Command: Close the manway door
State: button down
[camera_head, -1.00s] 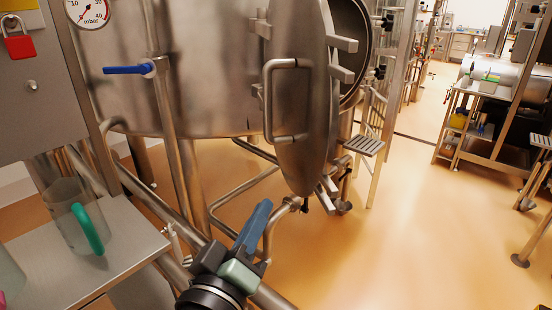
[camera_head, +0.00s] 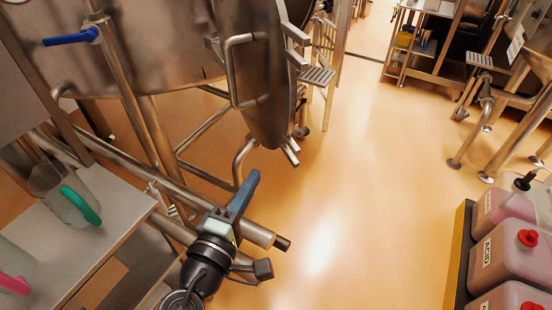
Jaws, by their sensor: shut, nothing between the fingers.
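The manway door (camera_head: 264,80) is a steel disc with a U-shaped handle (camera_head: 231,72) on its left face. It stands swung open, seen nearly edge-on, at the top centre. Its upper part is cut off by the frame, and the manway opening is hardly visible behind it. The steel vessel (camera_head: 160,50) is to its left. My gripper (camera_head: 251,178) has blue fingers, shut and empty. In the picture it is below the door and its handle, apart from both.
A steel table (camera_head: 120,215) with a green-handled jug (camera_head: 65,195) is at the left. A blue-handled valve (camera_head: 72,39) and pipes run beside the vessel. Acid canisters (camera_head: 510,255) stand at the lower right. The floor (camera_head: 370,170) between is open.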

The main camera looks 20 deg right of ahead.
aim_at(284, 152)
jog(key=d, duration=0.1)
jog(key=w+d+p, duration=0.1)
jog(key=d, duration=0.1)
jog(key=w+d+p, duration=0.1)
jog(key=d, duration=0.1)
jog(key=shift+r, duration=0.1)
jog(key=shift+d, duration=0.45)
